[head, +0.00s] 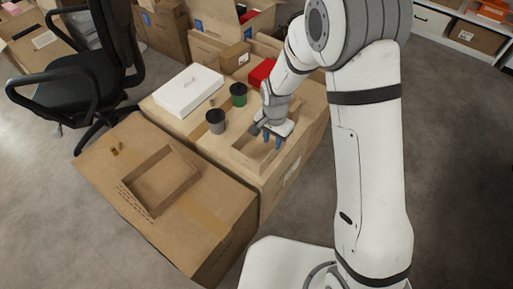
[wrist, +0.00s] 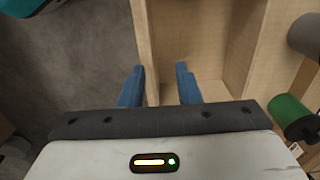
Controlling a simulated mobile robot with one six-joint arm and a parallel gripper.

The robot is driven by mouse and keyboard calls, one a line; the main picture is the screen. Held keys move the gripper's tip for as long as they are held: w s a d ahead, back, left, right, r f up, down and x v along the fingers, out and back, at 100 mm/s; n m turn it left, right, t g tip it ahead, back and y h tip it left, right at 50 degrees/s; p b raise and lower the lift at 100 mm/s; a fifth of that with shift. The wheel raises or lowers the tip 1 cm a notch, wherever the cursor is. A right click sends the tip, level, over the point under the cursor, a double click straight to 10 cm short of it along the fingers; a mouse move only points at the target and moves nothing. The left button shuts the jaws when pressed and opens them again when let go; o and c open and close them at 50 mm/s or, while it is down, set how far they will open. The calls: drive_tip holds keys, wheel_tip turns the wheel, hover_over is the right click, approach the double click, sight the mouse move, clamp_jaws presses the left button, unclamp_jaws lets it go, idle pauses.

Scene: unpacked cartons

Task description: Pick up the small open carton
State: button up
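A small open carton (head: 246,158) of brown cardboard sits on a larger box, partly hidden by my gripper (head: 272,140) above it. In the wrist view the carton's near wall (wrist: 146,45) runs up between the blue fingers of my gripper (wrist: 161,82). The left finger is on the outer side of the wall and the right finger over the inside. The fingers are apart and hold nothing; whether either touches the wall I cannot tell. The carton's inside looks empty where visible.
Another shallow open carton (head: 158,182) lies on the left large box (head: 195,240). A grey cup (head: 216,122), a green cup (head: 239,95), a white box (head: 188,91) and a red box (head: 262,72) stand beyond my gripper. A black chair (head: 75,80) is at left. The floor at right is clear.

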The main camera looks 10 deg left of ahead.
sight(273, 160)
drive_tip(key=f, duration=0.2)
drive_tip(key=f+b, duration=0.1)
drive_tip(key=f, duration=0.2)
drive_tip(key=shift+s+d+f+b, duration=0.15)
drive_tip(key=shift+d+f+b, duration=0.2)
drive_tip(key=shift+d+b, duration=0.05)
drive_tip(key=shift+r, duration=0.1)
clamp_jaws()
